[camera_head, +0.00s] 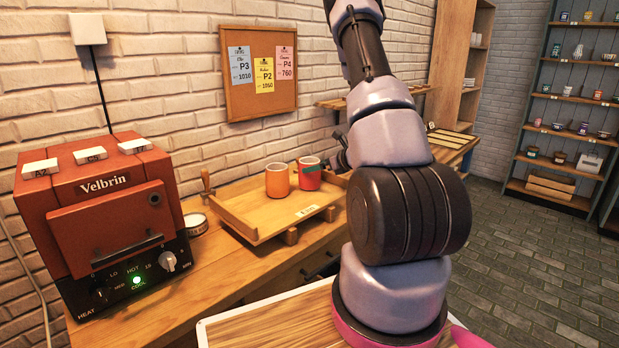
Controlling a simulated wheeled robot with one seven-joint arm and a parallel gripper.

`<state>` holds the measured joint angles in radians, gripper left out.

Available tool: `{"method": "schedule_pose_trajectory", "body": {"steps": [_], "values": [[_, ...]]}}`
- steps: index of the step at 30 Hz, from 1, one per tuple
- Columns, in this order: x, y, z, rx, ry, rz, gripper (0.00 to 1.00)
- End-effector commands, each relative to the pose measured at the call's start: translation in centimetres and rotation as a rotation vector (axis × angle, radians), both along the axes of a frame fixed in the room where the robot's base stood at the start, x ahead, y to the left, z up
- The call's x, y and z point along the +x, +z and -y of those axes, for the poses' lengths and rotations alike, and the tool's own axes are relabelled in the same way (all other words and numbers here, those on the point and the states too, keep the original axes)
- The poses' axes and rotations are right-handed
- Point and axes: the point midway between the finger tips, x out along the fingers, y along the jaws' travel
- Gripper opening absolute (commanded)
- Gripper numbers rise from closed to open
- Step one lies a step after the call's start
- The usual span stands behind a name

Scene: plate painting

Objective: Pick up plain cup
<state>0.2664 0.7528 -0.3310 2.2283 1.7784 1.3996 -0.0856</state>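A plain orange cup (277,180) stands upright on a wooden tray (237,217) on the counter. A red cup (309,173) with a green patch stands just right of it, with a small gap or none between them. The dark end of my gripper (334,162) shows just right of the red cup, mostly hidden behind my arm. It appears close to the red cup, but I cannot tell whether it touches it. Its fingers are too small and covered to tell open from shut. The orange cup is apart from my gripper.
A red Velbrin oven (103,220) with a lit green lamp stands left on the counter (215,272). A small round tin (195,224) sits between oven and tray. A brick wall with a notice board (259,73) rises behind. Shelves (573,100) with pottery stand far right.

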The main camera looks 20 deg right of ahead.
Motion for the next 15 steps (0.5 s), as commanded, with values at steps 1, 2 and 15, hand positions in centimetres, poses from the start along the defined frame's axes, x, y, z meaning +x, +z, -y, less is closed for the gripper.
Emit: {"method": "schedule_pose_trajectory", "body": {"steps": [1, 2, 15], "values": [[0.6, -0.4, -0.3, 0.0, 0.003, -0.001, 1.0], [1.0, -0.5, -0.4, 0.0, 0.004, 0.0, 1.0], [5.3, -2.4, -2.0, -0.001, 0.005, -0.001, 1.0]]}}
